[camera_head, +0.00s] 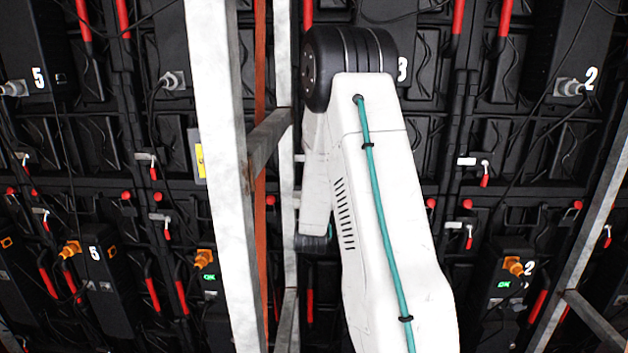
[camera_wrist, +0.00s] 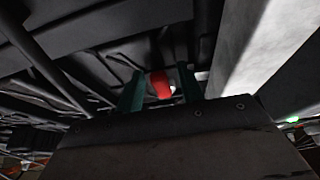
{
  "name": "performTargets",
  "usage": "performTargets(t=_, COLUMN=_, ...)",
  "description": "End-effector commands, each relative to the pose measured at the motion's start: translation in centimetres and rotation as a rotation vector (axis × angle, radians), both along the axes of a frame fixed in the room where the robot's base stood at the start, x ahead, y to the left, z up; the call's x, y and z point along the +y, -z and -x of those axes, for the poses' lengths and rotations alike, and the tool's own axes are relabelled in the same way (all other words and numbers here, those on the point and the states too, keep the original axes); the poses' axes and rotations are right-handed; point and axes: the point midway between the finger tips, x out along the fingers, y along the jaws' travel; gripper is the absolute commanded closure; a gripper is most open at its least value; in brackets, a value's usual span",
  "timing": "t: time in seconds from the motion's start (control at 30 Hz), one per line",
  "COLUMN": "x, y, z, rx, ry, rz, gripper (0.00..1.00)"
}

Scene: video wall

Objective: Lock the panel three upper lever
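In the wrist view, the two teal fingers of my gripper (camera_wrist: 161,82) stand apart. A red lever handle (camera_wrist: 160,85) lies between them, with a small gap visible on each side. A small pale piece shows just right of the handle. In the head view, panel three's number 3 (camera_head: 403,69) shows beside my arm's black joint. My white arm covers most of that panel, so its upper lever and my gripper are hidden there. I cannot tell the lever's locked state.
A white metal post (camera_head: 222,180) stands just left of my arm, and it also shows close on the right in the wrist view (camera_wrist: 262,50). Another frame post (camera_head: 585,215) slants at the right. Neighbouring red levers (camera_head: 484,174) and hanging cables are on the black panels.

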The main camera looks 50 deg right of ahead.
Motion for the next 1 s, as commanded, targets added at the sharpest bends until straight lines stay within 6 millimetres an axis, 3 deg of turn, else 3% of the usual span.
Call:
performTargets(t=0.27, x=0.3, y=0.2, z=0.1, rx=0.003, ry=-0.002, rz=0.0, gripper=0.63)
performTargets(t=0.7, x=4.9, y=2.7, z=4.0, rx=0.003, ry=-0.003, rz=-0.002, gripper=0.63)
performTargets(t=1.0, x=5.6, y=3.0, z=4.7, rx=0.0, ry=-0.001, rz=0.0, gripper=0.63)
